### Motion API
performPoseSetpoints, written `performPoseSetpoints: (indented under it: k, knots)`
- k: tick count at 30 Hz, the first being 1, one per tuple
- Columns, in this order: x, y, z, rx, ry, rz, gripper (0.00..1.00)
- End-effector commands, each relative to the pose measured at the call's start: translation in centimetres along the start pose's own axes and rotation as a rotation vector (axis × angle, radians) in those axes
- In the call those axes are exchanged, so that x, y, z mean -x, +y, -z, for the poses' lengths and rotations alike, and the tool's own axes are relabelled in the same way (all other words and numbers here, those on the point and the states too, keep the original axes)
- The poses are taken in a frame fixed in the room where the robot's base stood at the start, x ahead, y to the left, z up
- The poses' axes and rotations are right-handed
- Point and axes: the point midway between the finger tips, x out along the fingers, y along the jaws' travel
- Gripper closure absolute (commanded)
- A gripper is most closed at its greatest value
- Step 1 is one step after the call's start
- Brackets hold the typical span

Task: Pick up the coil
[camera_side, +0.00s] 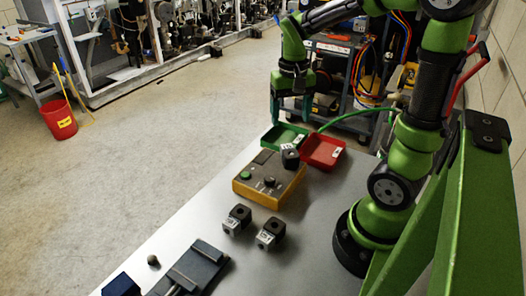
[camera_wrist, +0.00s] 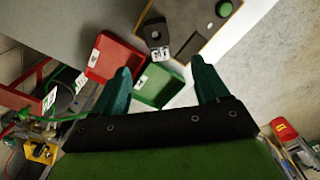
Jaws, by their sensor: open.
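Black blocks with white labels look like coils. One coil (camera_side: 290,157) is by the far right corner of the yellow control box; it also shows in the wrist view (camera_wrist: 155,31), with a round hole in its top. Two more similar blocks, one (camera_side: 237,219) and another (camera_side: 269,235), sit on the grey table closer to the side camera. I cannot tell which one the task means. My gripper (camera_side: 291,112) is open and empty, above the table's far end. In the wrist view its green fingertips (camera_wrist: 160,66) are apart, with the first coil beyond them.
A green tray (camera_side: 275,142) and a red tray (camera_side: 342,160) stand at the table's far end, near the first coil. The yellow control box (camera_side: 250,188) has a green button and a dark knob. A dark fixture (camera_side: 196,266) lies at the near end. Bare table (camera_side: 310,240) lies to the right.

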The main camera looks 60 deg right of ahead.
Motion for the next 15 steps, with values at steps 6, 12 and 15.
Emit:
performPoseSetpoints:
  k: [6, 12, 15]
  knots:
    - [-4.7, 0.1, -0.1, -0.002, -0.005, -0.001, 0.26]
    - [-6.8, 0.0, 0.0, 0.000, -0.001, 0.001, 0.26]
    - [-7.4, 0.1, 0.0, -0.001, -0.001, 0.001, 0.26]
